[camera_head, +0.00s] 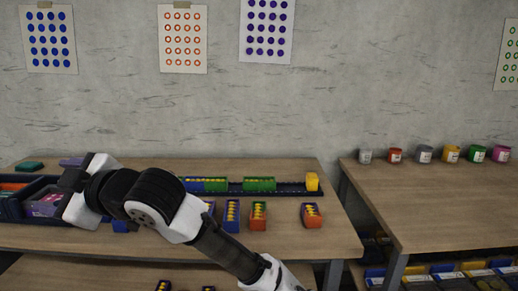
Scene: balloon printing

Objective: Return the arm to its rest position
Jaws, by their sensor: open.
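My arm reaches in from the bottom edge and bends to the left over the left table. My gripper (72,180) is at the arm's far end, above the dark tray (12,209) at the table's left end. It is seen from behind and side, so its fingertips are hard to make out. It is open, and I see nothing held in it. A purple item (45,204) lies in the tray just below the gripper. My forearm hides part of the table's middle.
A dark rail (290,189) along the left table (280,235) carries green boxes (259,184) and a yellow piece (312,181). Several small boxes, one orange (312,215), stand in front. The right table (440,205) holds several coloured tubs (451,153) at its back; its front is clear.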

